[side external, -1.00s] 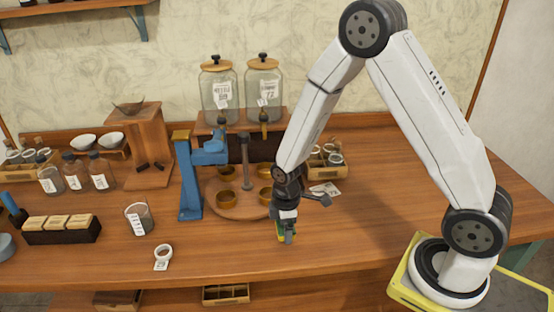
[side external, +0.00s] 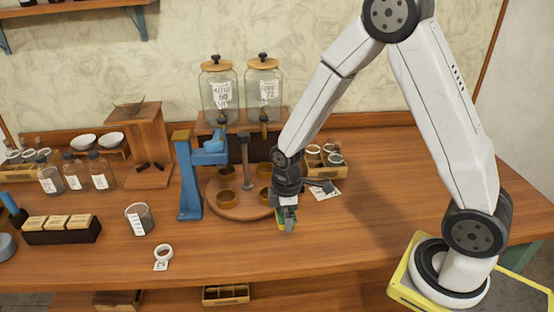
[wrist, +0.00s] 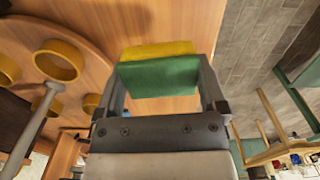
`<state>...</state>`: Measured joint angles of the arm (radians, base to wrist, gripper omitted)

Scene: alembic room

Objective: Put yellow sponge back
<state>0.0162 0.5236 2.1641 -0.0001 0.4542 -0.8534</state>
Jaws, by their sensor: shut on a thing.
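My gripper (side external: 287,220) is shut on the yellow sponge (side external: 281,224), just in front of the round wooden turntable in the side view. In the wrist view the sponge (wrist: 158,50) shows a yellow layer and a green layer (wrist: 160,78) between the two fingers of my gripper (wrist: 163,85). The sponge appears close above the tabletop; whether it touches the wood cannot be told.
The round turntable (side external: 226,208) with several brass cups and a blue stand (side external: 188,185) is left of my gripper. A glass beaker (side external: 139,218) and a white ring-shaped item (side external: 163,254) stand farther left. A small crate of jars (side external: 325,162) is behind. The counter at right is clear.

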